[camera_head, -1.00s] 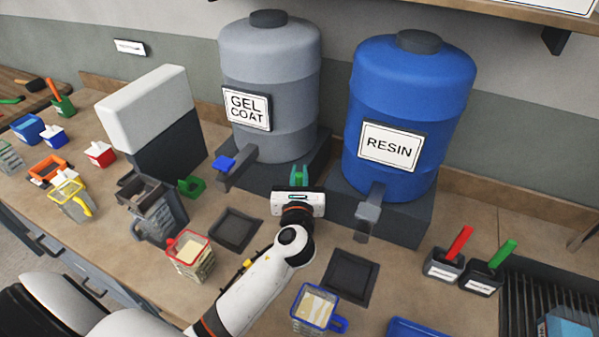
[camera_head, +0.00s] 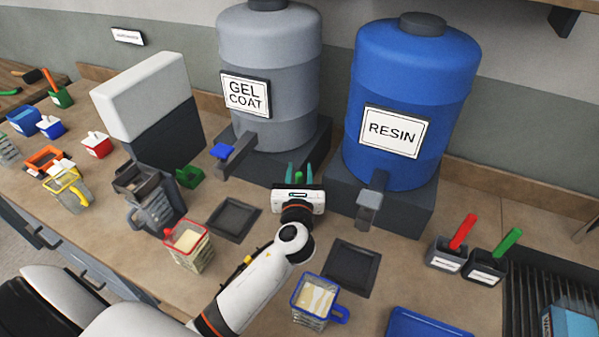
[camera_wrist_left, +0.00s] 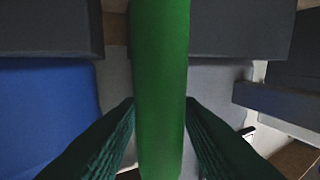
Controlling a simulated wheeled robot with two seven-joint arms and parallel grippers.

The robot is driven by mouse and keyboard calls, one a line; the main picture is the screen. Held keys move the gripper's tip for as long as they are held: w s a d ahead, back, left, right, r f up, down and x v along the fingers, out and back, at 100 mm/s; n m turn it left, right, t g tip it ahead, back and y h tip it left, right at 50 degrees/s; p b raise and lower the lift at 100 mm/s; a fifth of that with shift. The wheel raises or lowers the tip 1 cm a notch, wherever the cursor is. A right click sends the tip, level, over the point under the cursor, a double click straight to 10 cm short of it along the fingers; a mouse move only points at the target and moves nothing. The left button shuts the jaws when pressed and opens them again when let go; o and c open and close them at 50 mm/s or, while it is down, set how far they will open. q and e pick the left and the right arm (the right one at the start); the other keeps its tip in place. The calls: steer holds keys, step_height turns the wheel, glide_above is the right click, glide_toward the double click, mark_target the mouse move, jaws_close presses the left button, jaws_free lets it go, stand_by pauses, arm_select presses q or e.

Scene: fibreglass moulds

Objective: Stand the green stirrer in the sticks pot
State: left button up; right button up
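The green stirrer (camera_wrist_left: 160,80) runs through the middle of the left wrist view, between my left gripper's fingers (camera_wrist_left: 160,115), with its rounded end at the bottom edge. In the head view my left gripper (camera_head: 299,172) is at the back of the counter, between the two drums. Its fingers are spread, with a bit of green stirrer (camera_head: 299,177) between them. What holds the stirrer's other end is hidden. A green pot with an orange stick (camera_head: 61,96) stands far left; I cannot tell if it is the sticks pot. My right gripper is not in view.
The grey gel coat drum (camera_head: 268,75) and blue resin drum (camera_head: 413,95) stand close on either side. Two dark pots, one with a red stick (camera_head: 463,232) and one with a green stick (camera_head: 508,243), stand at right. Filled jugs (camera_head: 189,245) (camera_head: 318,300) flank my arm.

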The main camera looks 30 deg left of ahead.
arm_select(q)
steer(key=shift+o, duration=0.4)
steer(key=shift+s, duration=0.1)
steer(key=shift+s+d+f, duration=0.1)
steer(key=shift+s+d, duration=0.05)
steer(key=shift+s, duration=0.05)
steer(key=b+v, duration=0.2)
steer(key=v, duration=0.9)
steer(key=shift+s, duration=0.2)
steer(key=shift+d, duration=0.1)
